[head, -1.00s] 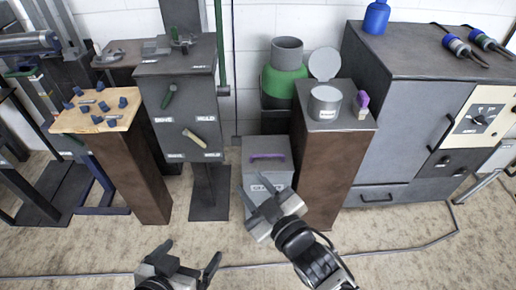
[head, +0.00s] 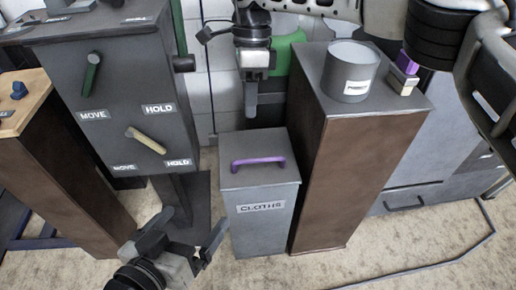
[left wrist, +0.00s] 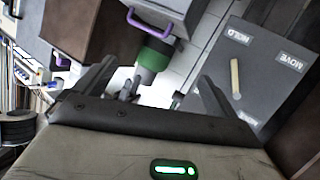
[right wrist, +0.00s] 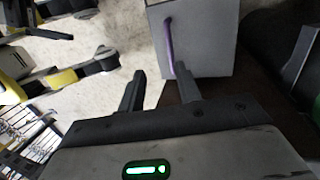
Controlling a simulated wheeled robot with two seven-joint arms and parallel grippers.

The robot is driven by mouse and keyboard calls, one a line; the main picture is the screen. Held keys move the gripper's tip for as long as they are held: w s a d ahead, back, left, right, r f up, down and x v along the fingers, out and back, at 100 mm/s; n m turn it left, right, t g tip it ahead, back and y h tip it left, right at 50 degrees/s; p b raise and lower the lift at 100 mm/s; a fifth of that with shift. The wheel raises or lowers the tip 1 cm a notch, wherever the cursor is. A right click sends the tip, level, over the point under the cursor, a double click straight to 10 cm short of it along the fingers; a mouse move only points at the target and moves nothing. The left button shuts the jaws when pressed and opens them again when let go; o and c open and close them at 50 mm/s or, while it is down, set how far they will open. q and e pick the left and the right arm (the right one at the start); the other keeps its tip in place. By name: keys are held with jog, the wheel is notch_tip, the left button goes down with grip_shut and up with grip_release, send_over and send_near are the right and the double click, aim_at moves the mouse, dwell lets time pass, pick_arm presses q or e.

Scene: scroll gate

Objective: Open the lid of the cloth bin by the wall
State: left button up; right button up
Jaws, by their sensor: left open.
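The grey cloth bin (head: 262,222) stands on the floor with a "CLOTHS" label on its front. Its lid (head: 278,175) is shut and carries a purple handle (head: 258,161). The bin (right wrist: 208,40) and handle (right wrist: 169,45) also show in the right wrist view, beyond my fingers. My right gripper (head: 251,108) hangs behind and above the lid, pointing down; in the right wrist view (right wrist: 160,75) its fingers are apart and empty. My left gripper (head: 188,232) is open and empty, low in front and left of the bin. The handle (left wrist: 148,30) shows in the left wrist view.
A brown pedestal (head: 345,190) with a grey canister (head: 348,75) stands right of the bin. A grey panel post (head: 115,100) with levers stands to the left. A green container (head: 290,48) is behind.

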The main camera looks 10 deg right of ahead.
jog(key=shift+h, duration=0.4)
jog(key=b+x, duration=0.1)
jog(key=x, duration=0.3)
jog(key=w+d+b+x, duration=0.1)
jog(key=b+x, duration=0.1)
jog(key=x, duration=0.3)
jog(key=d+b+x, duration=0.1)
jog(key=x, duration=0.4)
jog(key=shift+w+f, duration=0.15)
jog(key=shift+w, duration=0.15)
jog(key=shift+f, duration=0.1)
jog(key=shift+c, duration=0.3)
pick_arm(q)
jog(key=shift+w+d+r+n+t+h, duration=0.5)
jog(key=shift+d+r+n+t+h, duration=0.2)
jog(key=shift+n+h, duration=0.1)
pick_arm(e)
grip_shut()
